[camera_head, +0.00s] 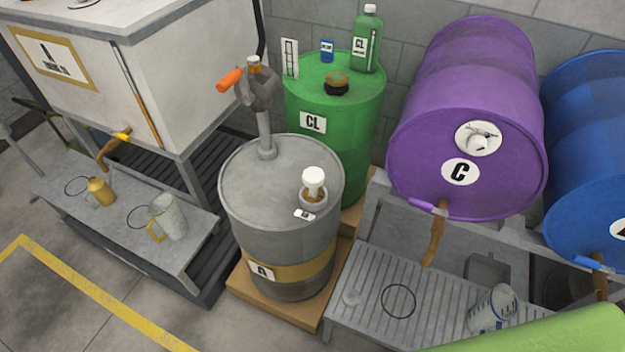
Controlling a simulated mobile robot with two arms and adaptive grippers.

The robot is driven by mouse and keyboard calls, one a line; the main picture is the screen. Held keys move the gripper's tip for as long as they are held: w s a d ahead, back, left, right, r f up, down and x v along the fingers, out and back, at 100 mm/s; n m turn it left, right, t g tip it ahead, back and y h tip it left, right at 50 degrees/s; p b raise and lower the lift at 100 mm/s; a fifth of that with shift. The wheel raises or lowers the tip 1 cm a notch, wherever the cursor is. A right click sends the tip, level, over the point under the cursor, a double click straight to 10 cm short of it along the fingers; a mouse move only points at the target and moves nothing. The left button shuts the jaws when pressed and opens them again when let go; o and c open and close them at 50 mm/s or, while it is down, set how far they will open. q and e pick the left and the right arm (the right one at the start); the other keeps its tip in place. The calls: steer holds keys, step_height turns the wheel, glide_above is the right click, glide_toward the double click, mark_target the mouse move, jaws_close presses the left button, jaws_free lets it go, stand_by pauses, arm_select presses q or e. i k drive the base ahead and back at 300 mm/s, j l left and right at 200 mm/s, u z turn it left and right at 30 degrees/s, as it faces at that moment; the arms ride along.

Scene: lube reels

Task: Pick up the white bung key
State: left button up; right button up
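I cannot single out the white bung key for certain. A round white fitting (479,141) with a knob and a thin bar across it sits on the upper end face of the purple drum (462,110). A white-capped fitting (313,182) stands upright on top of the grey drum (262,180), on its right side. A small white tag with dark marks (305,214) lies in front of that fitting. Neither of my grippers shows in the head view.
A green drum (318,86) carries a green bottle (367,42). A blue drum (585,180) lies at the right. A hand pump (262,92) rises from the grey drum. A slatted bench (375,325) holds a clear jug (492,310). A left bench (75,205) holds two jugs.

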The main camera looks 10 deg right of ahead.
mark_target(312, 177)
steer(key=k+z, duration=0.45)
steer(key=z, duration=0.2)
steer(key=i+j, duration=0.2)
steer(key=i, duration=0.25)
steer(key=i+j+z, duration=0.1)
steer(key=i, duration=0.3)
steer(key=j, duration=0.1)
